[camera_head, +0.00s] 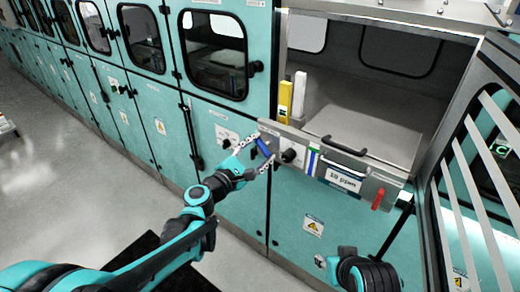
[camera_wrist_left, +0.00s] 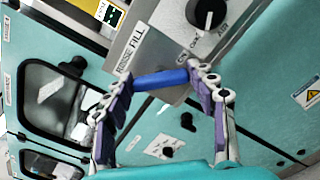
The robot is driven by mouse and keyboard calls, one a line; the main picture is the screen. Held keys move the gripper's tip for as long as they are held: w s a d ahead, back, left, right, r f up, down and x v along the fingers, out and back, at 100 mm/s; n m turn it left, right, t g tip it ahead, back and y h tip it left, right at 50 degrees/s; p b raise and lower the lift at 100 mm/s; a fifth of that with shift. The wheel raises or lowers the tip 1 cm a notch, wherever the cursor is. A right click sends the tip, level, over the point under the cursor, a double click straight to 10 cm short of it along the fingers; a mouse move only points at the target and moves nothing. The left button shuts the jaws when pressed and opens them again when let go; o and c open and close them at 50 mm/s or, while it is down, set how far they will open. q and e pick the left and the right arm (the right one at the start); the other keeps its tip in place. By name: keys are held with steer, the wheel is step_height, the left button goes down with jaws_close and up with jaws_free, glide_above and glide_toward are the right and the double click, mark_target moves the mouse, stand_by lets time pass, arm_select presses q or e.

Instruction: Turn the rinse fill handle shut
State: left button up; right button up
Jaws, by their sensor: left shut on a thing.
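The rinse fill handle (camera_head: 264,147) is a blue bar on the grey panel (camera_head: 330,159) below the open bay. In the left wrist view the blue handle (camera_wrist_left: 160,79) lies crosswise between the fingers, beside the "RINSE FILL" label (camera_wrist_left: 133,47). My left gripper (camera_head: 261,152) is shut on the handle, one finger at each end; it also shows in the left wrist view (camera_wrist_left: 161,84). The valve behind the handle is hidden. Part of my right arm's end (camera_head: 340,262) shows low at the right; its fingers cannot be made out.
A black knob (camera_head: 290,156) marked "AIR" sits just right of the handle. A red handle (camera_head: 380,198) is at the panel's right end, past the ppm display (camera_head: 343,180). The glazed door (camera_head: 480,185) stands open at the right.

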arm_select(q)
steer(key=m, duration=0.4)
steer(key=shift+m, duration=0.3)
steer(key=m, duration=0.4)
steer(key=shift+f, duration=0.1)
steer(key=shift+m, duration=0.3)
steer(key=o, duration=1.2)
steer(key=shift+d, duration=0.1)
steer(key=shift+c, duration=0.2)
steer(key=v, duration=1.2)
steer(key=shift+s+f, duration=0.1)
